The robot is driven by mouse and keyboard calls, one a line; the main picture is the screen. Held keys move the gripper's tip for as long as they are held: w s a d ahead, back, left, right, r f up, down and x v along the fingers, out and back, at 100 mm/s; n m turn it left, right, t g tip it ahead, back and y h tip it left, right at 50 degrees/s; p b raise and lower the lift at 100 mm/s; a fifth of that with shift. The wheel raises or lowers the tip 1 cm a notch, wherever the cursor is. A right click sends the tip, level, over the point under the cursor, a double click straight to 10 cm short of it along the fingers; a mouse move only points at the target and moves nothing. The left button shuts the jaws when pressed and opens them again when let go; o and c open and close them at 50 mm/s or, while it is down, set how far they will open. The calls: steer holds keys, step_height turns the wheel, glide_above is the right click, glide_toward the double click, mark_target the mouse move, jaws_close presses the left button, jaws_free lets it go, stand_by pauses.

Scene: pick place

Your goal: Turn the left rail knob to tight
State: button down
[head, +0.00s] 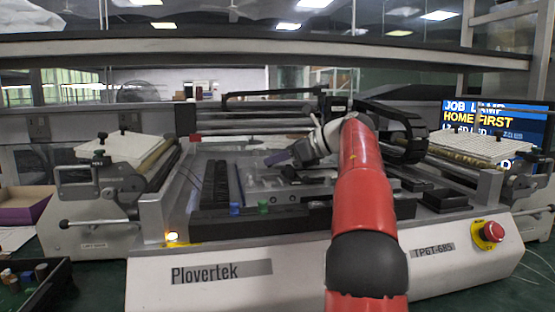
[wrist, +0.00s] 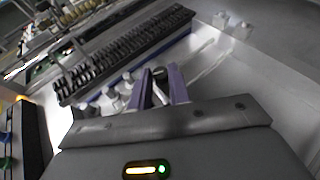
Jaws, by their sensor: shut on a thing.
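My gripper (head: 272,159) reaches over the middle of the machine bed, its purple fingers pointing left. In the wrist view my gripper (wrist: 161,84) has its two purple fingers around a small dark knob (wrist: 160,73), and it is shut on it. A pale, bright piece shows just below the knob between the fingers. The fingers hide part of the knob, so I cannot tell how far it is turned. In the head view the knob cannot be made out.
A dark toothed rail (wrist: 125,50) runs beside the fingers. Blue (head: 235,208) and green (head: 263,206) caps stand at the front of the bed. A red stop button (head: 491,232) is at right, and a screen (head: 490,125) reads "HOME FIRST". A gantry beam crosses behind my arm.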

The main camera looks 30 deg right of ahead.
steer(key=shift+a+f+m+t+h+b, duration=0.15)
steer(key=shift+m+t+h+b, duration=0.15)
steer(key=shift+b, duration=0.15)
steer(key=shift+r+m+h, duration=0.2)
steer(key=shift+m+h, duration=0.1)
steer(key=c, duration=1.3)
jaws_free()
steer(key=shift+s, duration=0.1)
steer(key=v, duration=0.7)
steer(key=shift+s+d+r, duration=0.1)
steer(key=shift+s+d, duration=0.15)
steer(key=shift+s, duration=0.1)
steer(key=shift+s, duration=0.1)
